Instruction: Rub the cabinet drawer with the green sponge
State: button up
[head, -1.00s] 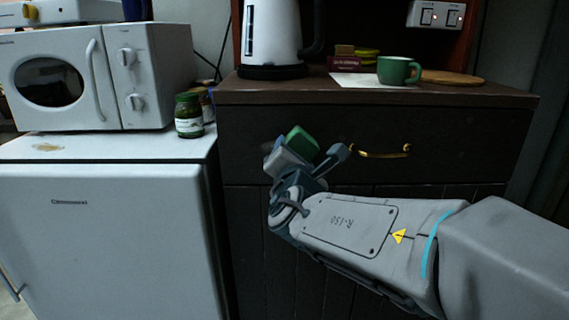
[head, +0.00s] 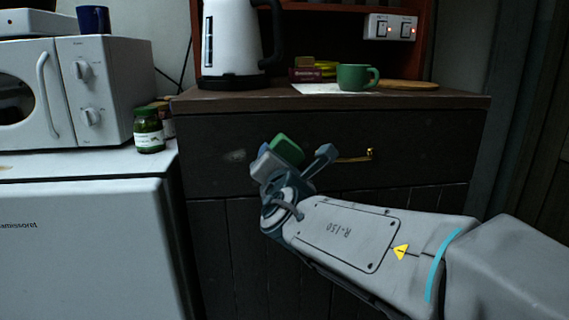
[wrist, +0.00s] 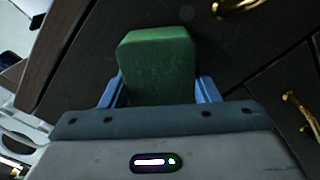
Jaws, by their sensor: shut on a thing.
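The green sponge (head: 287,149) is held between the fingers of my gripper (head: 296,158). It also shows in the wrist view (wrist: 158,62), between the two blue fingers of my gripper (wrist: 160,90). The dark cabinet drawer (head: 420,130) lies behind the sponge, with a brass handle (head: 369,154) to the right of my gripper. A pale smudge (head: 234,155) shows on the drawer face, left of the sponge. I cannot tell whether the sponge touches the drawer.
A white kettle (head: 228,40), a green mug (head: 352,77) and a wooden board (head: 409,85) stand on the cabinet top. A white microwave (head: 98,90) and a green jar (head: 148,130) stand on the white fridge (head: 80,240) at left.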

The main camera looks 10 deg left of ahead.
aim_at(223, 159)
jog(key=shift+s+a+p, duration=0.2)
jog(key=shift+s+a, duration=0.25)
jog(key=shift+a, duration=1.35)
jog(key=shift+s+a+p, duration=0.25)
jog(key=shift+s+a, duration=0.2)
jog(key=shift+a, duration=1.4)
jog(key=shift+s+a+p, duration=0.2)
jog(key=shift+s+a, duration=0.25)
jog(key=shift+a, duration=1.35)
jog(key=shift+s, duration=0.1)
jog(key=shift+b+v, duration=0.65)
jog(key=shift+v, duration=2.3)
jog(key=shift+d, duration=0.15)
jog(key=shift+v, duration=1.45)
